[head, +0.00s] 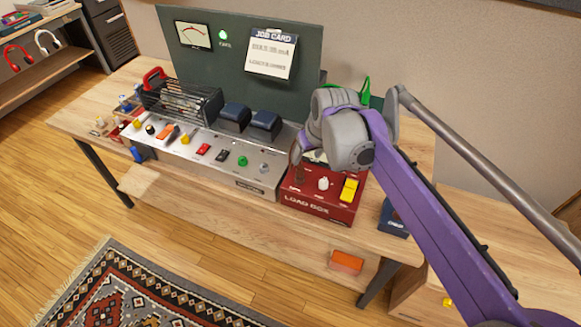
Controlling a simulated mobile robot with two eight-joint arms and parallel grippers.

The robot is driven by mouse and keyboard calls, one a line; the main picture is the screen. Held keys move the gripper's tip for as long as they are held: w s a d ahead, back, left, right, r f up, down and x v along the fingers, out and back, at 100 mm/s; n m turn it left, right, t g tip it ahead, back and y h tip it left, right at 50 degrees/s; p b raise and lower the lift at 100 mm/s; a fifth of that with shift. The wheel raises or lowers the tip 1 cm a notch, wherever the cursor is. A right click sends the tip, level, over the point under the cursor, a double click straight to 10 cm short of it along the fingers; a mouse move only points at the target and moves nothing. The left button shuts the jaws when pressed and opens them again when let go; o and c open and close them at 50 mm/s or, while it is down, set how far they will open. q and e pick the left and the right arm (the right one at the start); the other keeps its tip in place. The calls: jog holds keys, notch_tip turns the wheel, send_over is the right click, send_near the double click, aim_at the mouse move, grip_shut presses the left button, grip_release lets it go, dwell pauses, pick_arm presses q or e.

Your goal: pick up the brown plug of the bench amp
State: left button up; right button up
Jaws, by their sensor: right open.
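My right gripper (299,152) is open above the load box's back left part. My left gripper is not in view.
A white plug (323,184) and a yellow plug (349,188) stand on the load box. A green upright panel (262,86) with a job card (271,55) rises behind the amp. A dark blue box (393,218) stands to the right.

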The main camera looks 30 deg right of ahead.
aim_at(301, 167)
jog(key=shift+a+b+x, duration=0.2)
jog(key=shift+b+x, duration=0.05)
jog(key=shift+x, duration=1.9)
jog(key=shift+a+b+x, duration=0.2)
jog(key=shift+x, duration=2)
jog(key=shift+s+f, duration=0.1)
jog(key=shift+s, duration=0.1)
grip_shut()
